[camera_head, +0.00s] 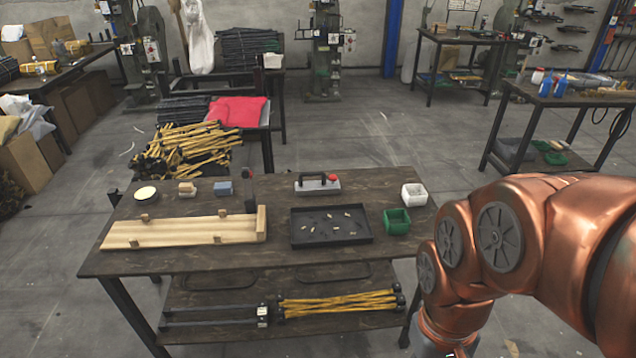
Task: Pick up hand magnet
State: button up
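The hand magnet (317,187) looks to be the flat grey block with a black handle on top and a red knob at its right end. It rests near the back middle of the dark wooden table (200,261), behind a black tray. My copper-coloured arm fills the right side of the head view and bends down past the table's right end. My gripper is out of view below the frame, so its fingers cannot be seen.
The black tray (330,239) holds several small pieces. Right of it stand a green bin (397,221) and a white bin (414,195). A wooden board (180,231), two small blocks and a round tin (146,194) lie left.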

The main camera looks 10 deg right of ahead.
aim_at(323, 186)
jog(key=z, duration=0.5)
jog(key=i, duration=1.35)
jog(key=u, duration=2.35)
